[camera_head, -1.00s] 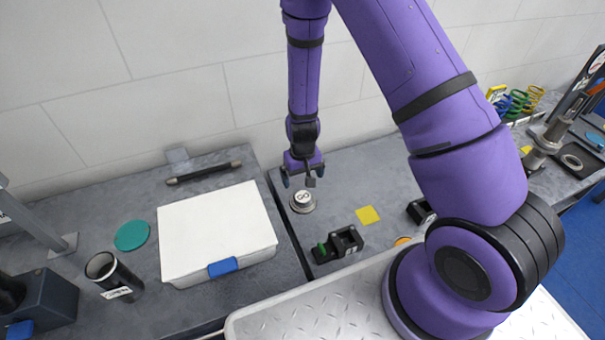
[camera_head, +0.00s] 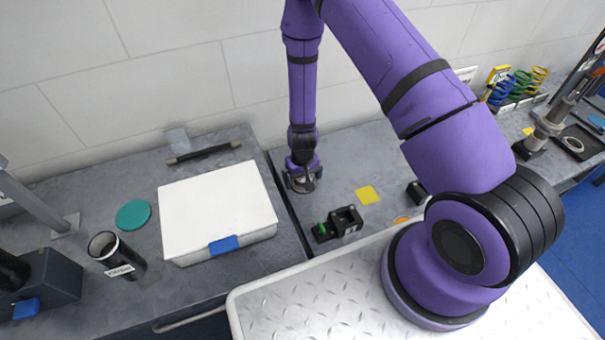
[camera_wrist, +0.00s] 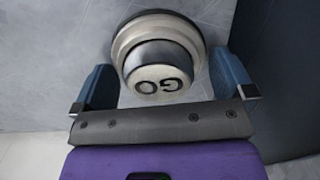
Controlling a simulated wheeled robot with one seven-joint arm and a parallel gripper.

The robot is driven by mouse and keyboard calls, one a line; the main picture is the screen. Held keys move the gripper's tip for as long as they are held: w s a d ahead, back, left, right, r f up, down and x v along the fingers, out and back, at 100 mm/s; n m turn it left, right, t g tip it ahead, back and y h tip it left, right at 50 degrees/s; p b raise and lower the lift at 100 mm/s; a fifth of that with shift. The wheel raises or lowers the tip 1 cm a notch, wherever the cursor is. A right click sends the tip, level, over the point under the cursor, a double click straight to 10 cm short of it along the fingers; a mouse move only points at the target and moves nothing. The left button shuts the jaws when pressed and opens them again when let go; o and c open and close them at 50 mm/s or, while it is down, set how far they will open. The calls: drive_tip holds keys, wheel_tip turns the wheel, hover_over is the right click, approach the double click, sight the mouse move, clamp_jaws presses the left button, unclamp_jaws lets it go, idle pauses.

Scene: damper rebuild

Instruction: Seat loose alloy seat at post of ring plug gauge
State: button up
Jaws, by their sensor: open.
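A round pale metal piece marked GO (camera_wrist: 160,75), which looks like the ring plug gauge, shows in the wrist view as a short post over a wider round flange. I cannot tell whether the flange is part of the gauge or a separate alloy seat around the post. In the head view the metal piece (camera_head: 303,186) is mostly hidden under my gripper (camera_head: 303,178). In the wrist view my gripper (camera_wrist: 162,62) is open, one blue finger on each side of the metal piece, with gaps visible. A pale ring (camera_head: 572,144) lies at the far right.
A white case (camera_head: 215,208) with a blue latch stands left of my gripper. A black fixture with a green part (camera_head: 338,224) and a yellow note (camera_head: 367,195) lie to the right. A black cup (camera_head: 115,255), a teal disc (camera_head: 133,214) and a dark rod (camera_head: 203,152) are at left.

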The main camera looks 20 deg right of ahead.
drive_tip(key=c, duration=0.9)
drive_tip(key=shift+r, duration=0.15)
drive_tip(key=shift+c, duration=0.9)
wheel_tip(320, 180, up, 7)
drive_tip(key=shift+f, duration=0.15)
drive_tip(key=shift+w+d+r, duration=3.05)
drive_tip(key=shift+w+r, duration=0.55)
drive_tip(key=shift+r, duration=1.1)
drive_tip(key=s+a+f, duration=0.3)
drive_tip(key=s+a, duration=0.1)
drive_tip(key=s+a+f, duration=0.2)
drive_tip(key=s, duration=0.1)
drive_tip(key=shift+s+f, duration=0.1)
drive_tip(key=shift+f, duration=0.2)
